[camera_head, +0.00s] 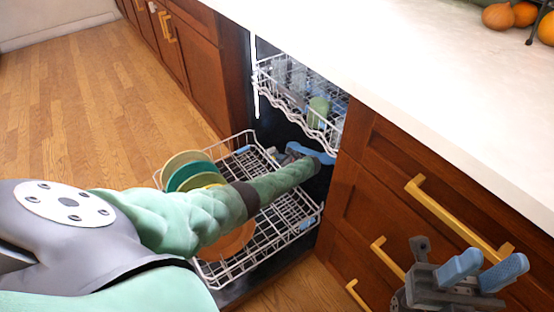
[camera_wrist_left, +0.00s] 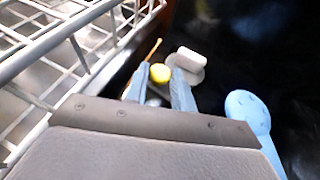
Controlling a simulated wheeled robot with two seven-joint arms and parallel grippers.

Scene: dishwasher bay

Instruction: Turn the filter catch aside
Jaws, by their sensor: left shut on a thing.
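My left arm reaches over the lower rack into the dishwasher in the head view, and its hand there is partly hidden. In the left wrist view my left gripper (camera_wrist_left: 160,84) has its two blue fingers on either side of a small yellow round piece (camera_wrist_left: 160,73), which looks like the filter catch. The fingers are shut on it. A white rounded block (camera_wrist_left: 188,60) lies just beyond the right fingertip. A thin orange strip (camera_wrist_left: 153,49) shows behind the catch. My right gripper (camera_head: 483,267) is outside, by the drawers, its blue fingers apart and empty.
The lower rack (camera_head: 245,143) is pulled out with several plates (camera_head: 185,160) on its left. The upper rack (camera_head: 268,72) holds glasses and a green cup (camera_head: 318,112). A blue spray arm (camera_wrist_left: 246,108) lies right of the left gripper. Drawers with yellow handles (camera_head: 450,215) stand right.

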